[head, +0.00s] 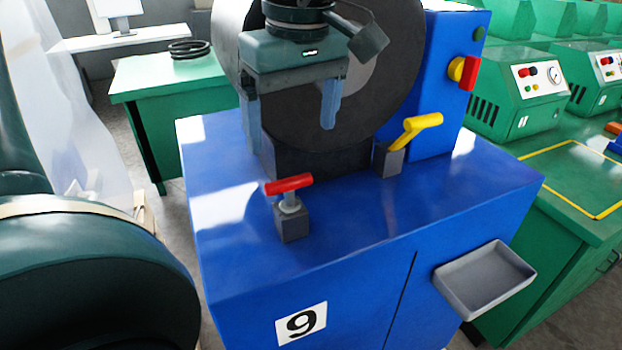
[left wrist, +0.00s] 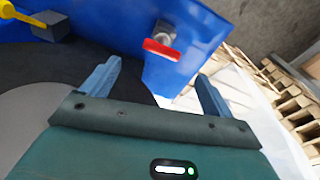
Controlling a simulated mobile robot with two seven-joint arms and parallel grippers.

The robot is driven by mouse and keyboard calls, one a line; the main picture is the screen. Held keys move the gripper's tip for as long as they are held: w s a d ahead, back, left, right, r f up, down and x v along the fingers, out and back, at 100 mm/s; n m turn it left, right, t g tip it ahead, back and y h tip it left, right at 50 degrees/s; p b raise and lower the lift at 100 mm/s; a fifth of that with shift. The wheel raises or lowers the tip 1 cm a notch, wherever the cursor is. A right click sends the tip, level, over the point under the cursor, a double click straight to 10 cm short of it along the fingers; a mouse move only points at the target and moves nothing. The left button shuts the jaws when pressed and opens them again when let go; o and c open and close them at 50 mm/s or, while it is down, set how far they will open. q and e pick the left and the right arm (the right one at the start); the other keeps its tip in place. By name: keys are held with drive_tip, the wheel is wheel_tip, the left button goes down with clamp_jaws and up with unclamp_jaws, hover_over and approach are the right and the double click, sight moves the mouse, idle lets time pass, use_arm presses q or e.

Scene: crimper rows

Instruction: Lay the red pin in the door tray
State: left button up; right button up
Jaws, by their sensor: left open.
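The red pin (head: 288,184) has a T-shaped red handle on a grey shank and stands upright in a small dark block on the blue machine's top. The red pin also shows in the left wrist view (left wrist: 162,49), ahead of and between the fingers. The door tray (head: 484,281) is a shallow grey tray on the machine's front door at the right, and it looks empty. My left gripper (head: 290,112) is open and empty, above and behind the red pin, in front of the big dark disc. It also shows in the left wrist view (left wrist: 155,85). My right gripper is not in view.
A yellow-handled pin (head: 415,130) stands tilted in another block, right of the red pin. The blue machine (head: 350,225) carries a 9 label. Red and yellow knobs (head: 463,72) stick out at the right. A green bench (head: 570,170) stands beside it. Pallets (left wrist: 285,100) show in the left wrist view.

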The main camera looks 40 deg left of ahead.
sight(289, 179)
use_arm(q)
drive_tip(key=f, duration=0.4)
drive_tip(key=a+f, duration=0.1)
drive_tip(key=f, duration=0.2)
drive_tip(key=shift+s, duration=0.15)
drive_tip(key=shift+w+a+f, duration=0.1)
drive_tip(key=shift+a+f, duration=0.1)
drive_tip(key=shift+f, duration=1.25)
drive_tip(key=shift+w+a+f, duration=0.1)
drive_tip(key=shift+a+f, duration=0.05)
drive_tip(key=shift+f, duration=1.25)
drive_tip(key=shift+c, duration=0.6)
drive_tip(key=c, duration=1.1)
drive_tip(key=shift+o, duration=0.2)
drive_tip(key=shift+r, duration=0.15)
